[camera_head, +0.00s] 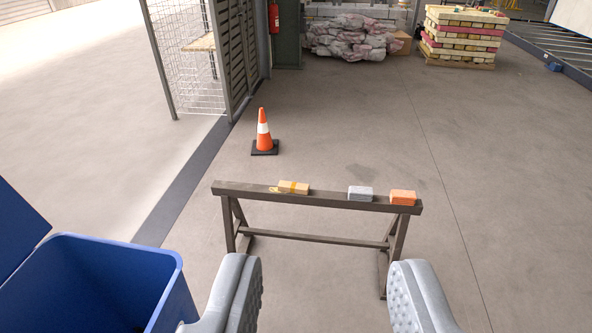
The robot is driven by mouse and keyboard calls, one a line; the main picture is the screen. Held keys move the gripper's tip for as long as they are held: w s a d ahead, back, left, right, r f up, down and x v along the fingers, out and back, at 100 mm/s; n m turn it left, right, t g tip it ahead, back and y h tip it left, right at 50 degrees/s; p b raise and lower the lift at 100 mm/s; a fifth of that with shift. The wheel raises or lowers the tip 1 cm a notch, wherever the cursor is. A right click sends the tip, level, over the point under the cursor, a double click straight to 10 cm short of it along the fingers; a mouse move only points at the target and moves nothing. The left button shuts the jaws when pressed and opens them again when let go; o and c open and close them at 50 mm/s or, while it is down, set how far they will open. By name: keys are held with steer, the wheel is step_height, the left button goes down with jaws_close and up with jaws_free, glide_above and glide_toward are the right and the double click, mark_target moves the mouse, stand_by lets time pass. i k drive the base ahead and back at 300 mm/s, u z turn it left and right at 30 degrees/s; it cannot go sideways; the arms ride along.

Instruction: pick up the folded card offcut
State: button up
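A tan, flat piece with a yellow band (293,187), which looks like the folded card offcut, lies on the left part of a brown trestle's top beam. At this size I cannot make out its folds. My gripper (326,275) is open and empty, with its two grey padded fingers wide apart at the bottom of the view. It is on the near side of the trestle, well short of the tan piece and touching nothing.
The trestle (315,198) also bears a grey block (360,193) and an orange block (403,197). An open blue bin (125,250) stands at lower left. A traffic cone (263,132) stands behind the trestle. A mesh gate (187,60) is at upper left. The floor right is clear.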

mark_target(294, 187)
steer(key=z, duration=0.1)
steer(key=i, duration=2.95)
steer(key=u, duration=1.05)
